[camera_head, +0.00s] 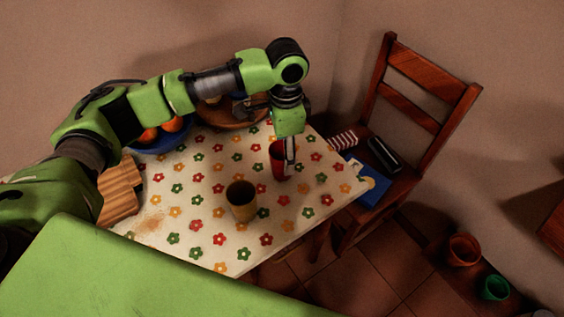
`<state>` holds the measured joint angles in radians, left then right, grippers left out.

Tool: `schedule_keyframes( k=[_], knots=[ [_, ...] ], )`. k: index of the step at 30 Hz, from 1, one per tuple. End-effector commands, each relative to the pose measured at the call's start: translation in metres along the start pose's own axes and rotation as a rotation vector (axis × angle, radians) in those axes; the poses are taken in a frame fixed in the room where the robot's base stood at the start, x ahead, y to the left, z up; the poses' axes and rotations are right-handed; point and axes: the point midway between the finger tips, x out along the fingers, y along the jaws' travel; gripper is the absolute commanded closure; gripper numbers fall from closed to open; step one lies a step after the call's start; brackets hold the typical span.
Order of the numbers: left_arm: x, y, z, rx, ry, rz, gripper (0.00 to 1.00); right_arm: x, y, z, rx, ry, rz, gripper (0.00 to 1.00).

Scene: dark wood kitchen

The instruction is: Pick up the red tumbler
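The red tumbler (276,167) stands on the table with the flowered cloth (215,182), towards its back right side. My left gripper (288,161) points down right at the tumbler. A pale finger overlaps the tumbler's right part and hides some of it. I cannot make out the other finger, nor whether the fingers are closed on the tumbler or only around or beside it. My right gripper is not in view.
A yellow-brown cup (241,207) stands in front of the tumbler. A blue bowl with oranges (151,147), a wooden board (119,186) and a round wooden tray (240,120) lie at the left and back. A chair (427,75) holding a blue book (373,187) adjoins the table's right side.

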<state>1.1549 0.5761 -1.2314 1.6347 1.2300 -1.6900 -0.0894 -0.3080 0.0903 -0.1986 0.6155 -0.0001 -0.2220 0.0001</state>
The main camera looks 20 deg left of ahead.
Motion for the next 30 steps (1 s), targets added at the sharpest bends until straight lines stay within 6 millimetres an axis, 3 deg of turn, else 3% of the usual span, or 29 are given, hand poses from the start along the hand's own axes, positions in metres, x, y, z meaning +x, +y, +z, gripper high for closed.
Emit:
schedule_keyframes(
  k=[12,20,21,26,30],
  knots=[
    [0.049,0.001,0.008,0.000,-0.001,0.000,0.39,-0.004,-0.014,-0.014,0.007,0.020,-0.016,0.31],
    [0.053,0.001,0.007,0.001,0.001,-0.001,0.39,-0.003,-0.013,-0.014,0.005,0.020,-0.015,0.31],
    [0.053,0.001,0.007,0.001,0.001,-0.001,0.42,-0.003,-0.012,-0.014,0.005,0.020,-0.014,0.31],
    [0.053,0.001,0.007,0.001,0.001,-0.001,0.82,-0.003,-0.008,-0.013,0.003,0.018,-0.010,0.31],
    [0.053,0.001,0.007,0.001,0.001,-0.001,0.82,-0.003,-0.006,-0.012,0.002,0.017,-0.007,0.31]
  ],
)
